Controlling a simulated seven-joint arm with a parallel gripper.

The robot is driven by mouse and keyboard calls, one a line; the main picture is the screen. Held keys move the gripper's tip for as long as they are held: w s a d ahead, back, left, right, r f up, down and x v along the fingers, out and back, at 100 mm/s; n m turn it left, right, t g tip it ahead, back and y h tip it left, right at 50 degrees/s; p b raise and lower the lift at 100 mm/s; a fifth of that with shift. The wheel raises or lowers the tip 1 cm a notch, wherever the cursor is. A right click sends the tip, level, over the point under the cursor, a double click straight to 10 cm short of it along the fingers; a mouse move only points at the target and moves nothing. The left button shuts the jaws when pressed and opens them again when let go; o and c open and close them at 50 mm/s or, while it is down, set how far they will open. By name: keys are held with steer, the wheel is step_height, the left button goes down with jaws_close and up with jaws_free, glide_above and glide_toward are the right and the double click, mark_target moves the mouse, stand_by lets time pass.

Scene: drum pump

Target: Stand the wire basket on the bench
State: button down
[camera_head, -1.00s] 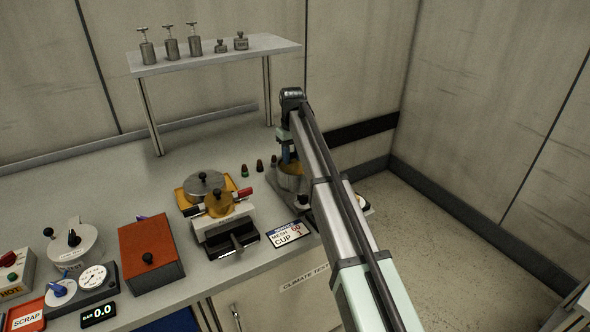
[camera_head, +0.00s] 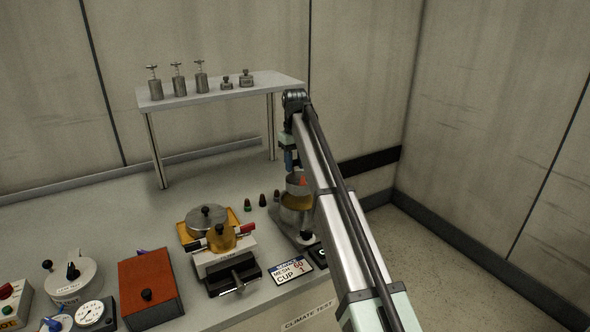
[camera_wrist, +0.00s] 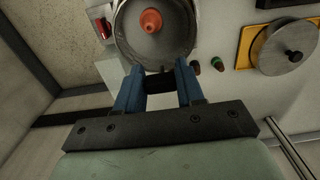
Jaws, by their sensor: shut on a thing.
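My gripper (camera_head: 290,165) is at the right end of the bench, mostly beside my arm. In the wrist view its blue fingers (camera_wrist: 160,88) are shut on the short dark handle of the wire basket. The basket (camera_wrist: 168,60) is round and grey, with an orange plug (camera_wrist: 150,21) inside it. In the head view the basket (camera_head: 293,188) looks upright, just above an amber-topped vessel (camera_head: 294,203); whether its bottom is clear of the vessel, I cannot tell. The bench (camera_head: 100,220) is pale grey.
A raised shelf (camera_head: 215,95) stands behind. Bare bench lies at the back left.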

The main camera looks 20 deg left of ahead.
steer(key=shift+r, duration=1.15)
steer(key=s+a+f, duration=0.5)
steer(key=s+a, duration=0.2)
steer(key=s, duration=0.3)
step_height(320, 180, down, 7)
steer(key=s+d, duration=0.1)
steer(key=shift+s+r, duration=0.2)
steer(key=shift+s, duration=0.15)
steer(key=shift+f, duration=1)
stand_by(0.6)
steer(key=shift+d+f, duration=0.15)
steer(key=shift+f, duration=0.5)
stand_by(0.3)
